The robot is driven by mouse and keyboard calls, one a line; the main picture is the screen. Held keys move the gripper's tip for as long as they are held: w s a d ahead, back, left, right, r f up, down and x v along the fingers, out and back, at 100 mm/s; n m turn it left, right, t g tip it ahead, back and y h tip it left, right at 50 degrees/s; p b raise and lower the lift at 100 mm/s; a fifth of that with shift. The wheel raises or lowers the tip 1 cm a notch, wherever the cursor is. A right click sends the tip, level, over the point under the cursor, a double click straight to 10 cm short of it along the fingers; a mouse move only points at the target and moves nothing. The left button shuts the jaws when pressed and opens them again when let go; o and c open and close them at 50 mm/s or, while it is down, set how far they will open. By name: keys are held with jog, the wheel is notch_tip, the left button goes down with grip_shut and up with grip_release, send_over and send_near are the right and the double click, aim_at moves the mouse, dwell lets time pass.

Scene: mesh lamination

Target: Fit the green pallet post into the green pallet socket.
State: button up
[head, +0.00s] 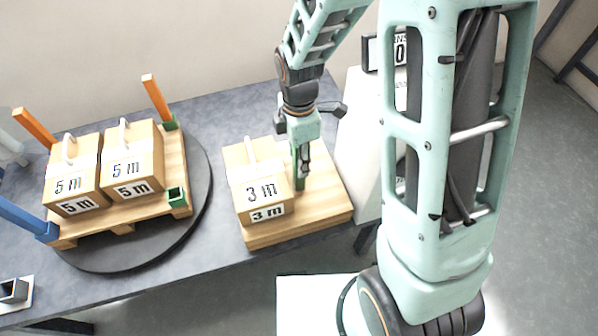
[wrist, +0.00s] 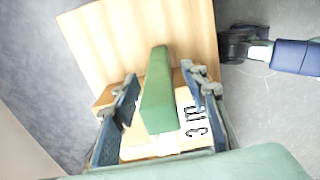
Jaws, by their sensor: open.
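The green pallet post (wrist: 158,85) lies between my open fingers in the wrist view, with a gap on each side. In the head view the green post (head: 299,180) is a narrow strip below my gripper (head: 302,165), beside the 3 m box; its lower end is hard to make out. My gripper (wrist: 160,78) is open around the post. The green pallet socket (head: 177,196) is at the front right corner of the pallet (head: 125,222) on the left, and appears empty.
The pallet stands on a dark round turntable (head: 195,215) with two 5 m boxes (head: 131,172), orange posts (head: 156,97) at the back and a blue post (head: 20,220) at front left. The 3 m box (head: 262,192) sits on a wooden board (head: 325,200). A white cabinet (head: 362,130) stands right.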

jog(key=shift+c, duration=0.3)
grip_shut()
jog(key=shift+r, duration=0.15)
